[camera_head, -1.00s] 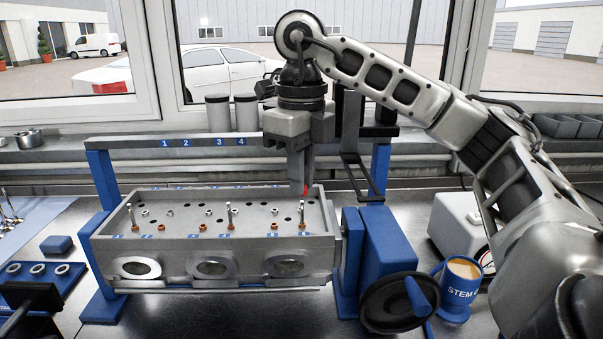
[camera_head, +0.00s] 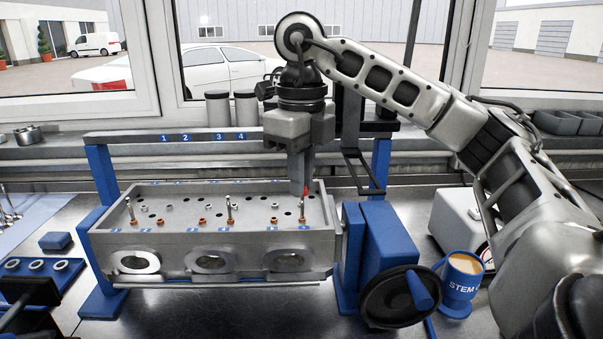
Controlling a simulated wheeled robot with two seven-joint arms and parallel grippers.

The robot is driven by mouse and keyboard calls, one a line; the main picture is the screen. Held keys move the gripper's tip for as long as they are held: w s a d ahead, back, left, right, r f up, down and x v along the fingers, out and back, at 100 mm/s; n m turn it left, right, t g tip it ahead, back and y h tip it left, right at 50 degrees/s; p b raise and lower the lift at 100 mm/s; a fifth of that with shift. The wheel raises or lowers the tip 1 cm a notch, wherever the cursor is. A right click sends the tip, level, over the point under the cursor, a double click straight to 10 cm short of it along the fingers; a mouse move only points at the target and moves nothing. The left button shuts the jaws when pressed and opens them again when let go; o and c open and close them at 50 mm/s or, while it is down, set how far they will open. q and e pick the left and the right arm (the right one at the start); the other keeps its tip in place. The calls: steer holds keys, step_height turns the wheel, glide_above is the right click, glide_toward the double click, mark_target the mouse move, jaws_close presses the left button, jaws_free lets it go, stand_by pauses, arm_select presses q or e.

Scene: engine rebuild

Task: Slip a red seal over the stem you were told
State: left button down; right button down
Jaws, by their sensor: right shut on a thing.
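The grey cylinder head (camera_head: 175,242) sits in a blue stand, with blue number labels along its deck edges. Upright metal stems stand in it at left (camera_head: 130,207), middle (camera_head: 229,206) and right (camera_head: 302,206). Small orange-brown rings show around their bases and at other holes. My right gripper (camera_head: 301,189) points down over the right end of the deck, just behind the right stem. It is shut on a small red seal (camera_head: 306,187), mostly hidden by the fingers. I cannot tell whether the seal touches a stem. My left gripper is out of view.
A black handwheel (camera_head: 385,302) and a blue mug (camera_head: 460,287) stand at right. A blue rack with rings (camera_head: 70,277) and a small blue block (camera_head: 55,241) lie at left.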

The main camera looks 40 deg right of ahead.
arm_select(q)
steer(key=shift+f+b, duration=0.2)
steer(key=shift+b, duration=0.15)
arm_select(e)
steer(key=shift+f, duration=0.55)
steer(key=c, duration=1.4)
jaws_free()
